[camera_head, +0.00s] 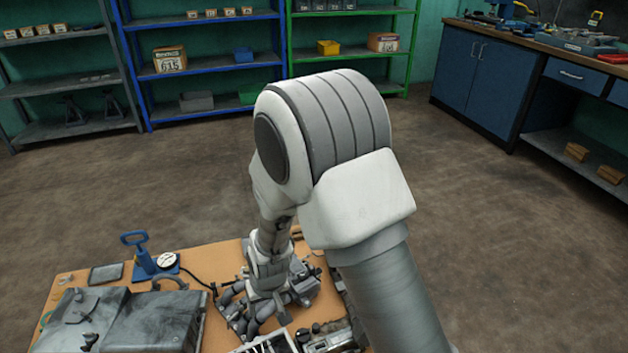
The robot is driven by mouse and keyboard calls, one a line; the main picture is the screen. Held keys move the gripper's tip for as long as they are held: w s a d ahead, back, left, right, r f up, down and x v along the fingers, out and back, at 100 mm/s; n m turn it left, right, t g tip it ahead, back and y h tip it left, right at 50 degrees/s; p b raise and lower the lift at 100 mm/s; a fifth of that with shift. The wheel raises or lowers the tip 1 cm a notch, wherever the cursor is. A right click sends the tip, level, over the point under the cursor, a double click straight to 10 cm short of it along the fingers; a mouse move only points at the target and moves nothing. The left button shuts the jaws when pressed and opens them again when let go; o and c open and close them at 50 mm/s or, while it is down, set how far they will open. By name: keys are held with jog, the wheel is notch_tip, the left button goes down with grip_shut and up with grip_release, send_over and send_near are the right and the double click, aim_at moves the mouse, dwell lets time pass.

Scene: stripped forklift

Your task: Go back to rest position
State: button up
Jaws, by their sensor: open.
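My arm rises from the bottom right, bends at a large white and grey joint and reaches down to the wooden table (190,262). My gripper (264,318) is at the arm's lower end, low over the table among dark metal parts. Its jaws are open, and I see nothing held in them. The fingertips are small and hard to tell from the parts around them, so I cannot tell whether they touch anything.
A grey metal housing (128,322) fills the table's left front. A blue tool (142,256) and a round dial gauge (167,260) stand behind it. Beyond are open floor (200,180), blue shelves (206,65) and a blue workbench (480,75).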

jog(key=s+d+r+m+t, duration=0.1)
jog(key=d+r, duration=0.6)
jog(key=r, duration=0.4)
jog(key=d+r+m+t, duration=0.1)
jog(key=d+r, duration=0.5)
jog(key=r, duration=0.5)
jog(key=s+d+r+m+t+h, duration=0.2)
jog(key=s+d+r+m, duration=0.1)
jog(key=s+d+r, duration=0.85)
notch_tip(320, 180, up, 20)
jog(key=s+p, duration=0.2)
jog(key=p, duration=2)
jog(key=shift+s+d+r+g, duration=0.2)
jog(key=shift+s+g, duration=0.1)
jog(key=shift+s, duration=0.1)
jog(key=shift+c, duration=1.4)
